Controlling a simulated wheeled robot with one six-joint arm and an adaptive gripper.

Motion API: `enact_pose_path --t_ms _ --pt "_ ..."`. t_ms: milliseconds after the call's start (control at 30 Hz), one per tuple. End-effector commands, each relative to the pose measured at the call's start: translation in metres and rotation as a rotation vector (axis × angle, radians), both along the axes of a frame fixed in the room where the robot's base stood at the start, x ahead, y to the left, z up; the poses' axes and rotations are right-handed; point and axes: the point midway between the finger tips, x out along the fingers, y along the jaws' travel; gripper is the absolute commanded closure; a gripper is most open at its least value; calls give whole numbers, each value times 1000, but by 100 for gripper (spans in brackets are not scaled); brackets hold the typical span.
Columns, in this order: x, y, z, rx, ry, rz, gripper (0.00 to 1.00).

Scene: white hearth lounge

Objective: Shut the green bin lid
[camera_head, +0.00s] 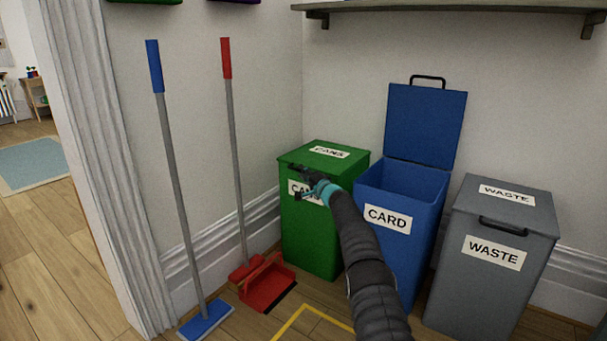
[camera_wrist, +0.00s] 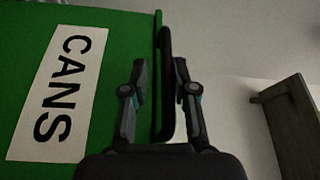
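The green bin (camera_head: 312,240) stands left of the blue bin, and its green lid (camera_head: 345,167) lies down flat over the top, with a CANS label on it. A black handle (camera_wrist: 165,90) at the lid's front edge runs between my fingers in the wrist view. My gripper (camera_head: 306,182) is at the bin's upper front edge, partly covering the front CANS label. In the wrist view my gripper (camera_wrist: 161,72) is open, with a finger on each side of the handle and visible gaps. Whether any part of it touches the handle is unclear.
The blue CARD bin (camera_head: 387,240) has its lid (camera_head: 424,125) raised against the wall. The grey WASTE bin (camera_head: 490,275) is closed at right. A shelf (camera_head: 450,6) hangs above.

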Motion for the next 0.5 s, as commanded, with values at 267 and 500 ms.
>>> enact_pose_path --t_ms 267,500 --pt "-2 3 -1 1 3 6 77" --pt "-10 -5 -1 1 4 6 77"
